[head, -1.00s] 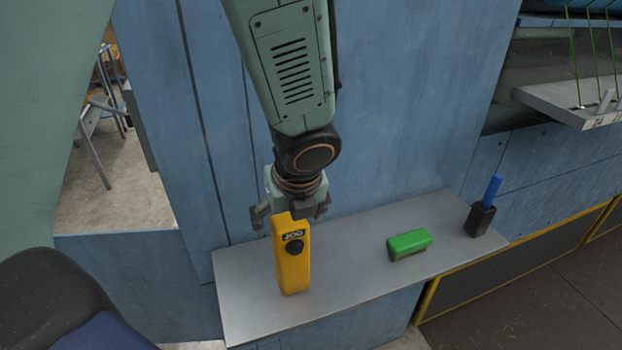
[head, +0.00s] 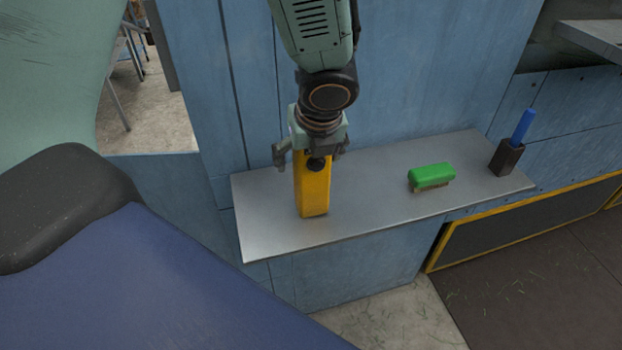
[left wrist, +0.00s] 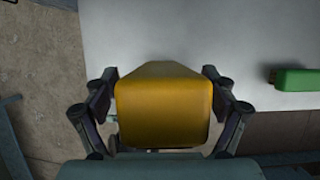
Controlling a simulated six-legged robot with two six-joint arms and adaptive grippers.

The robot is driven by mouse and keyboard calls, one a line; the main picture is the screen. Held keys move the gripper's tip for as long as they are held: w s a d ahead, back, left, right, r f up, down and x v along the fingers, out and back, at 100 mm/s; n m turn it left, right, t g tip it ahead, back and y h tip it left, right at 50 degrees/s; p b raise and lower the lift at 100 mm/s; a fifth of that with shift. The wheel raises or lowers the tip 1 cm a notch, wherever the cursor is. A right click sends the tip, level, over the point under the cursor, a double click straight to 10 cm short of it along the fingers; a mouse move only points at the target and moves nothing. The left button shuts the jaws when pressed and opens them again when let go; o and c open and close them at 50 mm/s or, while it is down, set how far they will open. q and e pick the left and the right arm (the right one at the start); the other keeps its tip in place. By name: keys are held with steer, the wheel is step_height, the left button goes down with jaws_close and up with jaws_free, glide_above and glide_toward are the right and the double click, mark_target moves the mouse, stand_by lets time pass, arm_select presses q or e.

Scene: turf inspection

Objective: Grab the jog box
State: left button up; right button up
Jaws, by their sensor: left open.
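The jog box (head: 313,190) is a tall yellow block with a dark round knob near its top. It stands upright on a grey shelf (head: 375,205). My left gripper (head: 312,160) is over its upper part, with one finger on each side, and hides its top and label in the head view. In the left wrist view the jog box (left wrist: 163,105) fills the space between the open fingers, with a narrow gap visible at the sides. My right gripper is not in view.
A green brush-like block (head: 432,176) lies on the shelf to the right. A dark holder (head: 506,157) with a blue stick (head: 523,127) stands at the shelf's right end. A blue wall (head: 430,80) rises behind. The shelf between jog box and green block is clear.

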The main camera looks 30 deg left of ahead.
arm_select(q)
steer(key=shift+a, duration=0.2)
steer(key=shift+w+f, duration=0.2)
steer(key=shift+w, duration=0.15)
steer(key=c, duration=0.3)
steer(key=shift+s+d+r, duration=0.1)
steer(key=shift+d, duration=0.05)
steer(key=c, duration=0.3)
steer(key=shift+s, duration=0.25)
steer(key=c, duration=0.3)
steer(key=shift+w, duration=0.1)
steer(key=c, duration=0.5)
